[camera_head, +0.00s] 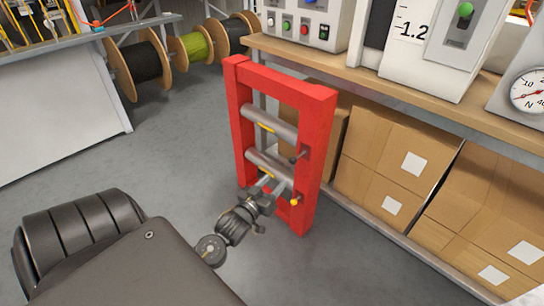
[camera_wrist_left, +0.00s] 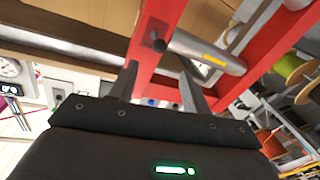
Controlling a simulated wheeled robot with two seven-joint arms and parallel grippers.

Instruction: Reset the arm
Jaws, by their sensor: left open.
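A red stand (camera_head: 309,150) with two grey rollers stands upright on the floor. The upper roller (camera_head: 270,125) and the lower roller (camera_head: 262,163) have yellow marks. My left gripper (camera_head: 275,184) is in front of the stand, just below the lower roller. Its fingers point at the stand and are apart, with no object held between them. In the left wrist view, the open fingers (camera_wrist_left: 158,72) reach toward the red frame (camera_wrist_left: 160,30), and a grey roller (camera_wrist_left: 205,50) lies past the tips. I cannot tell whether a finger touches the stand. My right gripper is not in view.
Cardboard boxes (camera_head: 395,165) fill the space under a wooden bench (camera_head: 350,62) on the right. Cable reels (camera_head: 140,65) stand at the back left beside a grey worktable (camera_head: 55,125). The grey floor left of the stand (camera_head: 180,165) is clear.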

